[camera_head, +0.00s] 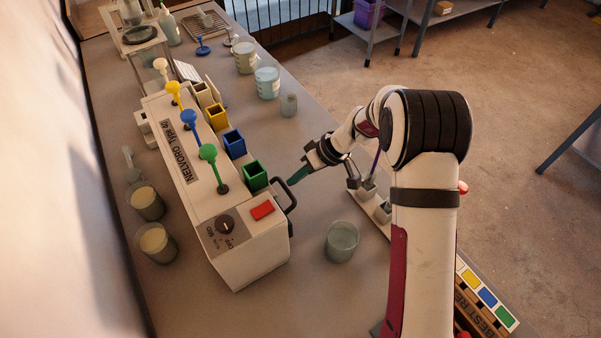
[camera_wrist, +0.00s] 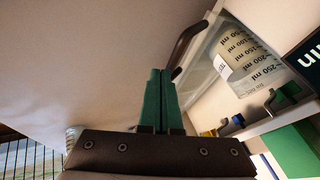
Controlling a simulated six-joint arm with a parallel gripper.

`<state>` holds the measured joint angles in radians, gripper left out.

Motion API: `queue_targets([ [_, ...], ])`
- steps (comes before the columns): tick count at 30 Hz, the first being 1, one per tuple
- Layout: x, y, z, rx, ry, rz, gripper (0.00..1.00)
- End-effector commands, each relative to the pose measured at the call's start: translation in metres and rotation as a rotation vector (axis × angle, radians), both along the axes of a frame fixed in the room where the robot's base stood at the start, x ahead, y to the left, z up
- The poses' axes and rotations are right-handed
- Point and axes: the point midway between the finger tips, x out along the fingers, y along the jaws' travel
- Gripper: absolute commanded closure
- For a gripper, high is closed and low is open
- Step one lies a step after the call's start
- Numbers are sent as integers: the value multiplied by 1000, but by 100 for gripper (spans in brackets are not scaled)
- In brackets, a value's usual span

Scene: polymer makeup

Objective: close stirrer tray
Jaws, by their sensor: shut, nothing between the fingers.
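The stirrer (camera_head: 185,165) is a long white box labelled NELVORO on the table. White, yellow, blue and green stirring heads stand along its top. A row of square cups, with yellow, blue and green (camera_head: 255,177) ones nearest, sits along its right side. A dark bar handle (camera_head: 289,196) stands out near the front right end; it also shows in the wrist view (camera_wrist: 188,48). How far out the tray is, I cannot tell. My gripper (camera_head: 294,180) has green fingers, shut and empty, right by the handle. In the wrist view the fingertips (camera_wrist: 159,72) are beside it; contact is unclear.
A glass beaker (camera_head: 341,241) stands on the table in front of the handle side. A small jar (camera_head: 289,105) and filled beakers (camera_head: 267,83) stand farther back. Two beakers (camera_head: 146,203) stand left of the stirrer. A colour-marked rack (camera_head: 487,297) lies at lower right.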

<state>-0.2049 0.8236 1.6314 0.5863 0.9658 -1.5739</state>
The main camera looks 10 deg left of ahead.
Motion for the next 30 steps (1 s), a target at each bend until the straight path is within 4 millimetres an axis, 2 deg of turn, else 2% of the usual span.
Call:
queue_targets([
  [5, -1, 0, 0, 0, 0, 0, 100],
  [12, -25, 25, 1, 1, 2, 2, 100],
  [16, -31, 31, 1, 0, 1, 1, 100],
  [26, -31, 30, 3, 0, 2, 0, 100],
  [30, -28, 14, 26, 2, -2, -2, 100],
])
